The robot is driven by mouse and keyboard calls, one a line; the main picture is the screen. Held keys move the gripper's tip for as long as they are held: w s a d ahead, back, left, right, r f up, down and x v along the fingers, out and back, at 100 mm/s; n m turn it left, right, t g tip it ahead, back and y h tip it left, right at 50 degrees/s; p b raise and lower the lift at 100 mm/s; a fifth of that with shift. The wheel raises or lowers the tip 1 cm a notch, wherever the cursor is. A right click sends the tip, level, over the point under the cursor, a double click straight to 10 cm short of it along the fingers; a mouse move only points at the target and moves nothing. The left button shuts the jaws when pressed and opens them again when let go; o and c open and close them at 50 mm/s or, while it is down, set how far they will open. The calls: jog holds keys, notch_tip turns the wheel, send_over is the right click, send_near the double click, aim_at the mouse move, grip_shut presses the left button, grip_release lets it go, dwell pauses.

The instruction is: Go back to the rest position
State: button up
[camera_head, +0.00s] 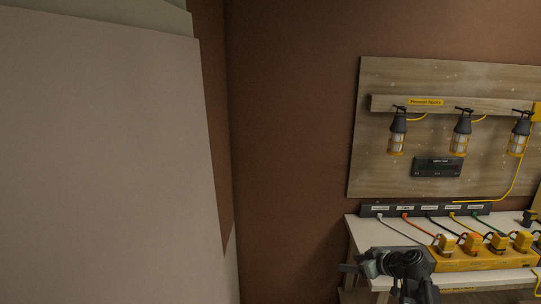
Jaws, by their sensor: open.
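My gripper (352,268) shows at the bottom of the head view, at the left end of my dark arm. It is open, and I see nothing between its fingers. It appears in front of the left front part of the white table (362,230). The lower part of my arm is cut off by the picture's bottom edge.
A yellow charging station (480,262) with several plugs and coloured cables stands on the table, with a dark labelled strip (425,210) behind. Lamps (397,135) hang on a wooden board (380,180). A large pale panel (100,160) fills the left. Brown wall lies between.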

jog(key=s+a+f+g+h, duration=0.1)
jog(key=s+a+f+g, duration=0.35)
jog(key=a, duration=0.65)
jog(key=s+a+f+g+h, duration=0.1)
jog(key=s+a+f+g, duration=0.3)
jog(key=a, duration=0.6)
jog(key=s+d+f+m+h, duration=0.1)
jog(key=s+d+m+h, duration=0.3)
jog(key=s+d+m, duration=0.2)
jog(key=shift+s+d+f+m+g, duration=0.3)
jog(key=shift+s+d+f+g, duration=0.1)
jog(key=shift+s+g, duration=0.1)
